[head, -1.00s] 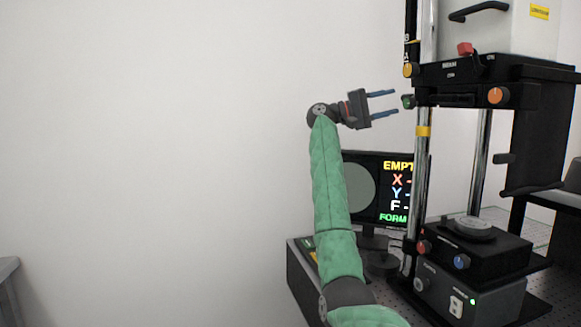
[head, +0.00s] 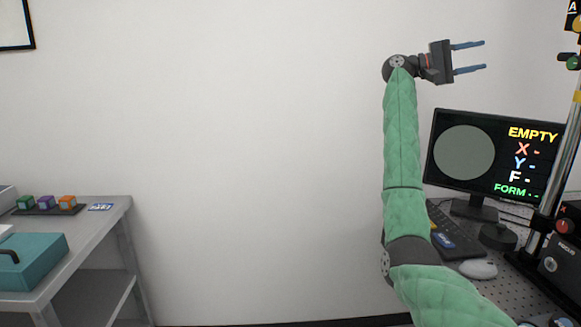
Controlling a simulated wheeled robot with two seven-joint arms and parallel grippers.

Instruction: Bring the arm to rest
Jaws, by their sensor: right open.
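My right arm, in a green quilted sleeve, rises from the lower right of the head view. Its gripper (head: 484,56) is up in front of the white wall, above the monitor. Its two blue fingers point right and stand apart, with nothing between them. Part of the interferometer (head: 553,190) shows at the right edge: a chrome column and dark base with knobs, mostly cut off by the frame. The gripper is left of the column and apart from it. My left gripper is out of view.
A monitor (head: 449,189) reading EMPTY stands on the perforated bench, behind a keyboard (head: 455,236) and a mouse (head: 478,269). At left, a grey side table (head: 95,222) holds a teal case (head: 30,262) and small coloured blocks (head: 45,202). The wall between is bare.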

